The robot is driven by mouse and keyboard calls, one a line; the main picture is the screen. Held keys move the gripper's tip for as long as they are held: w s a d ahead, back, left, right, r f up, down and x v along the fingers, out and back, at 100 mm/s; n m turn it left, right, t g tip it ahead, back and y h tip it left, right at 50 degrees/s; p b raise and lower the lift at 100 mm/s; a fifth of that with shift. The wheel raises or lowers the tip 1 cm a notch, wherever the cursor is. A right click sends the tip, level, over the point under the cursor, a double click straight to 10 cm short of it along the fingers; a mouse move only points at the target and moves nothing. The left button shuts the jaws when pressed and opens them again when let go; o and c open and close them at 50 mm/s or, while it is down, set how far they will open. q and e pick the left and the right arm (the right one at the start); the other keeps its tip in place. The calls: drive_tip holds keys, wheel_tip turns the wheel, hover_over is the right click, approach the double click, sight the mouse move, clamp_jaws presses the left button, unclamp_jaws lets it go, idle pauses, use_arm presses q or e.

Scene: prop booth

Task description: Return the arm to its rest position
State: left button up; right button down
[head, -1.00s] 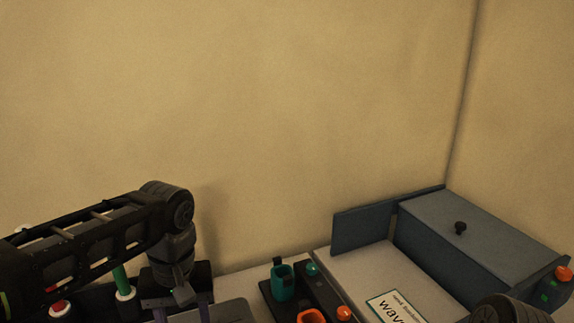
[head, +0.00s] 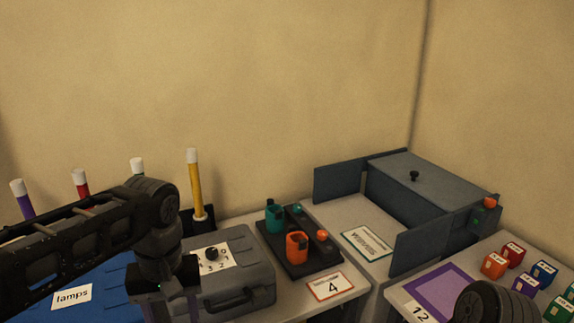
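My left arm comes in from the left, and its gripper (head: 168,300) points down in front of the grey case. The gripper's fingers run to the bottom edge of the head view, so I cannot tell whether they are open or shut. Of my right arm only a dark rounded link (head: 488,303) shows at the bottom right. My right gripper is out of view.
A grey case (head: 250,262) with a dial lies beside the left gripper. A black tray (head: 300,262) holds teal and orange cups. A blue-grey box (head: 430,190) stands at the back right. Several coloured cubes and a purple mat (head: 443,285) lie at the right. Coloured sticks stand at the left.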

use_arm(q)
drive_tip(key=w+d+f+m+t+h, duration=0.3)
drive_tip(key=w+d+f+t, duration=0.1)
drive_tip(key=w+d, duration=0.35)
drive_tip(key=w+d+f+m+h, duration=0.15)
drive_tip(key=d+f, duration=0.35)
drive_tip(key=f, duration=0.8)
drive_tip(key=s+f, duration=0.5)
drive_tip(key=f, duration=0.8)
drive_tip(key=s+f+n+g, duration=0.1)
drive_tip(key=s+f, duration=0.5)
drive_tip(key=s, duration=0.3)
drive_tip(key=s+f+n+g, duration=0.1)
drive_tip(key=s+f+g, duration=0.1)
drive_tip(key=s+f, duration=0.4)
drive_tip(key=s, duration=0.3)
drive_tip(key=shift+s+f+n, duration=0.25)
drive_tip(key=shift+n, duration=0.1)
